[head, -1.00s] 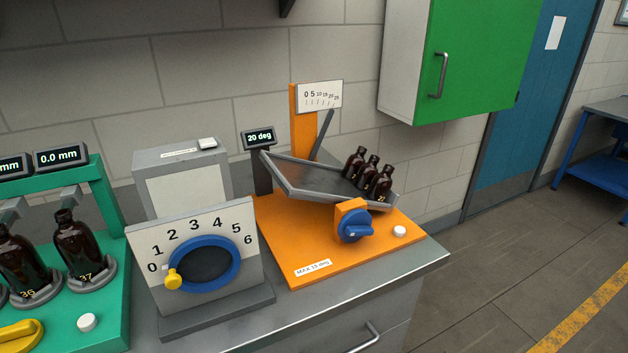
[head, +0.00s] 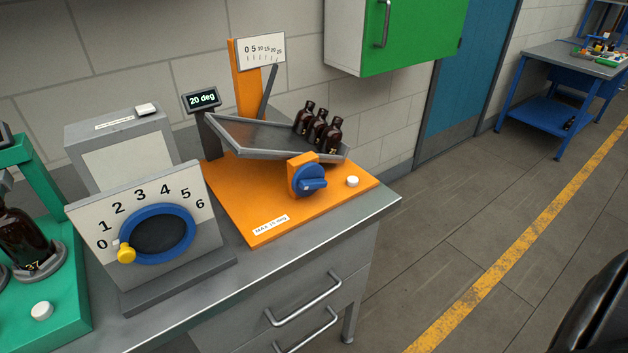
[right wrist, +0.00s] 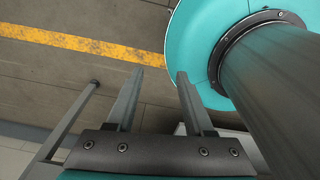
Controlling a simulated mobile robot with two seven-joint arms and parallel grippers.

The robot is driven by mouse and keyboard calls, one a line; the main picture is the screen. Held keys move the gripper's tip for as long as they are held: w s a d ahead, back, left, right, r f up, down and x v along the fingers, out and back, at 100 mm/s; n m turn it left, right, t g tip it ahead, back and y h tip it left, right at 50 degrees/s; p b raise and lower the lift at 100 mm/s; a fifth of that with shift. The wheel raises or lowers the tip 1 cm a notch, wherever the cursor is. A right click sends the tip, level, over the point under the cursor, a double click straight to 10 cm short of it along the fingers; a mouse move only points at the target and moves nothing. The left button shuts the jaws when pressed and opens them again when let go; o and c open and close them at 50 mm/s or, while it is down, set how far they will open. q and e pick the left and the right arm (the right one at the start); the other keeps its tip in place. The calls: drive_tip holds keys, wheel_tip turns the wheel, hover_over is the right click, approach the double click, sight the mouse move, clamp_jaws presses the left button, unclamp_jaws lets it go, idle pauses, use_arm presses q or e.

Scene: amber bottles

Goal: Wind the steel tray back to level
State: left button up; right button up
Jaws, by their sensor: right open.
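The steel tray (head: 245,141) is tilted down to the right on the orange stand (head: 250,208). Several small amber bottles (head: 318,128) stand crowded at its low right end. The display (head: 202,99) beside it reads 20 deg, and the stand's label (head: 271,225) reads MAX 15 deg. A blue knob (head: 309,180) is on the stand's front, with a white button (head: 352,181) to its right. My right gripper (right wrist: 160,75) is open and empty in the right wrist view, over the floor and apart from the stand. My left gripper is not in view.
A grey device with a blue dial ring (head: 157,234) and yellow knob stands left of the stand. A green frame (head: 62,290) with an amber bottle (head: 28,240) is at far left. The grey bench (head: 240,260) has drawers; the floor to its right is clear.

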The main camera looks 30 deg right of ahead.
idle(0.4)
drive_tip(key=w+d+r+m+t, duration=0.55)
drive_tip(key=w+d, duration=0.35)
drive_tip(key=w, duration=0.3)
drive_tip(key=m+t+y+p, duration=0.1)
drive_tip(key=m+t+p, duration=0.1)
drive_tip(key=m+t, duration=1.3)
approach(316, 187)
use_arm(q)
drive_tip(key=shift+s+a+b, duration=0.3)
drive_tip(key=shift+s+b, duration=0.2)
drive_tip(key=shift+b, duration=0.5)
use_arm(e)
drive_tip(key=w+r+m+g, duration=0.1)
drive_tip(key=w, duration=0.1)
drive_tip(key=w+r+m+g, duration=0.1)
drive_tip(key=w, duration=0.2)
drive_tip(key=w+r+m+g, duration=0.1)
drive_tip(key=w, duration=0.2)
drive_tip(key=shift+g, duration=0.25)
clamp_jaws()
